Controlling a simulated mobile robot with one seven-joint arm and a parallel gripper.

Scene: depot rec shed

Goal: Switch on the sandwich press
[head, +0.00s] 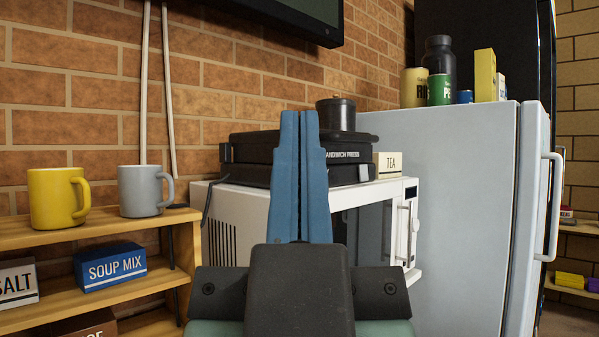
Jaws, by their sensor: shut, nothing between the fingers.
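The black sandwich press (250,155) lies on top of a white microwave (250,215), with its lid down and its name in white letters on the front edge. My gripper (299,115) points up in front of it, its two blue fingers together and empty. The fingers cover the middle of the press front. I cannot tell from this view whether they touch the press. No switch or lamp on the press can be made out. A dark cord hangs at its left end.
A wooden shelf (100,232) at left holds a yellow mug (55,200), a grey mug (140,192) and a soup mix box (110,267). A dark canister (336,114) and a tea box (388,165) are by the press. A fridge (460,215) stands at right, topped with containers.

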